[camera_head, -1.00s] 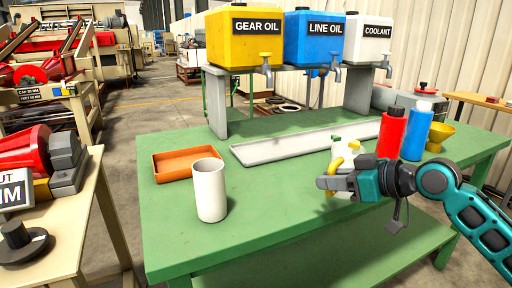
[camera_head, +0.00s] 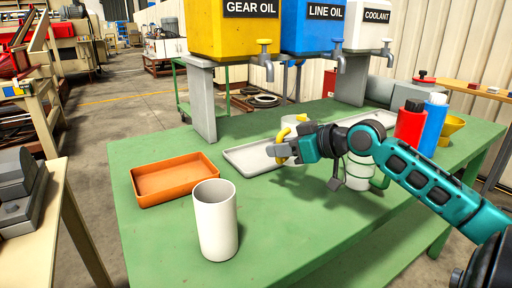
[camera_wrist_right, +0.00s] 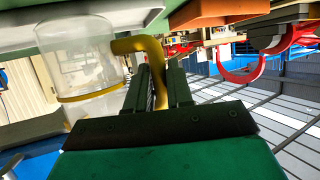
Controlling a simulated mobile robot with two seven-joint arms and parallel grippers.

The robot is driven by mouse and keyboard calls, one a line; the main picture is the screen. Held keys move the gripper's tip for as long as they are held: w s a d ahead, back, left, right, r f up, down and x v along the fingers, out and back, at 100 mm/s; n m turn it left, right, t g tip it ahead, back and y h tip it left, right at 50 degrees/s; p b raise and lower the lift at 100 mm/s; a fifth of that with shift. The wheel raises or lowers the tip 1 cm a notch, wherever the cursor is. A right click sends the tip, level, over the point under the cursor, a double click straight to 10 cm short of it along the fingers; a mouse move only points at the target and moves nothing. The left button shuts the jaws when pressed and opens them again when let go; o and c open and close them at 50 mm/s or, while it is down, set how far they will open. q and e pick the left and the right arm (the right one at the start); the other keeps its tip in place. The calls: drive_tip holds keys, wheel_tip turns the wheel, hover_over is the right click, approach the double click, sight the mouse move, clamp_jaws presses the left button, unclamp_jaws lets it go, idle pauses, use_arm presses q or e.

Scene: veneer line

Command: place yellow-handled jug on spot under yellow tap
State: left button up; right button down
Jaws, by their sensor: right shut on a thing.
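My right gripper (camera_head: 290,152) is shut on the yellow handle (camera_head: 283,158) of a clear jug (camera_head: 295,122). The jug is mostly hidden behind the gripper in the head view. The wrist view shows its clear body (camera_wrist_right: 75,60) and yellow handle (camera_wrist_right: 152,47) between my fingers (camera_wrist_right: 165,88). The gripper is over the left part of the pale drip tray (camera_head: 243,162). The yellow tap (camera_head: 264,52) is on the yellow gear oil tank (camera_head: 230,40), above and left of the jug in the picture. Whether the jug touches the tray cannot be told.
A green-handled jug (camera_head: 358,174) stands behind my right arm. A white cup (camera_head: 216,222) and an orange tray (camera_head: 175,178) are on the green table (camera_head: 285,240). A red bottle (camera_head: 410,127), blue bottle (camera_head: 433,125) and yellow funnel (camera_head: 452,128) stand at right.

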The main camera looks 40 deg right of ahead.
drive_tip(key=w+f, duration=0.1)
drive_tip(key=w, duration=0.2)
drive_tip(key=w+d+f, duration=0.1)
drive_tip(key=w, duration=0.3)
drive_tip(key=w+f+b, duration=0.1)
drive_tip(key=w, duration=0.3)
drive_tip(key=shift+w+d+f, duration=0.1)
drive_tip(key=shift+d+f, duration=0.05)
drive_tip(key=shift+f, duration=0.1)
drive_tip(key=c, duration=1)
unclamp_jaws()
drive_tip(key=shift+p+v, duration=0.3)
drive_tip(key=shift+v, duration=5.75)
